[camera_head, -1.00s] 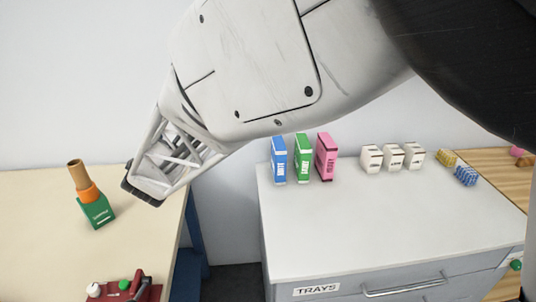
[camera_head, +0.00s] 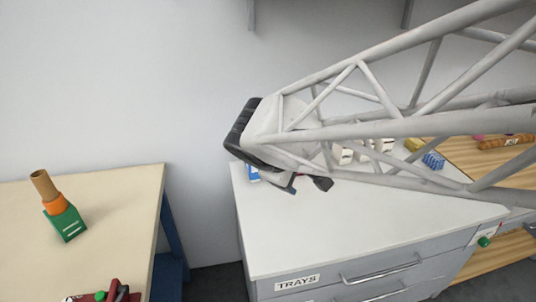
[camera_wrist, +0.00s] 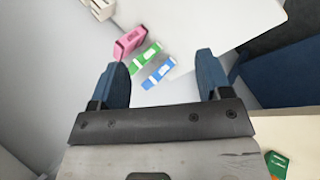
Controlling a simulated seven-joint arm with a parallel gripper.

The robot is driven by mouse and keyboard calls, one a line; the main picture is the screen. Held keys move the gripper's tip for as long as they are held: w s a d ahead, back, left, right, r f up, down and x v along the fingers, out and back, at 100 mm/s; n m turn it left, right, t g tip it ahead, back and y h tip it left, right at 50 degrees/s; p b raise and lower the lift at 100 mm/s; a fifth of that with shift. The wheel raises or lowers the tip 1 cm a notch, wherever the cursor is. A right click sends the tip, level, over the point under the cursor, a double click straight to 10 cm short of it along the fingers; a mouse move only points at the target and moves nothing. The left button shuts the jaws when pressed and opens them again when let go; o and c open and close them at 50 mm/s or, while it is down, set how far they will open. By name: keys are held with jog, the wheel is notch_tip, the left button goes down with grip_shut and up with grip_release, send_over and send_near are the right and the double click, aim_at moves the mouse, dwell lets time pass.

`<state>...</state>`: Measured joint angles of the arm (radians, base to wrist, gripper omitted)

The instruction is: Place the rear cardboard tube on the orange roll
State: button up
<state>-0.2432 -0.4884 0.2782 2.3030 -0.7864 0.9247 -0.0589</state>
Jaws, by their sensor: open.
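A brown cardboard tube (camera_head: 43,183) stands on the orange roll (camera_head: 55,204), which sits on a green box (camera_head: 67,226) on the beige table at the left. It is the only tube I can make out, and whether its end goes inside the roll is unclear. My gripper (camera_head: 306,185) is well to the right of this stack, above the white cabinet top. In the wrist view my gripper (camera_wrist: 163,78) has its two blue fingers wide apart with nothing between them. Part of the green box (camera_wrist: 277,163) shows there at the lower right.
The cabinet (camera_head: 300,235) is below my gripper. Blue (camera_wrist: 158,73), green (camera_wrist: 145,58) and pink (camera_wrist: 129,41) boxes stand on it. Small white boxes (camera_head: 342,155) are partly behind my arm. A red device (camera_head: 105,292) lies on the table's front. A gap separates table and cabinet.

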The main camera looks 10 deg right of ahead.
jog(key=s+d+f+m+g+y, duration=0.1)
jog(key=s+m+y, duration=0.5)
jog(key=s, duration=0.8)
jog(key=m+g, duration=0.1)
jog(key=m, duration=0.1)
jog(key=shift+s+f+m, duration=0.15)
jog(key=shift+f+m, duration=0.1)
jog(key=shift+m, duration=0.15)
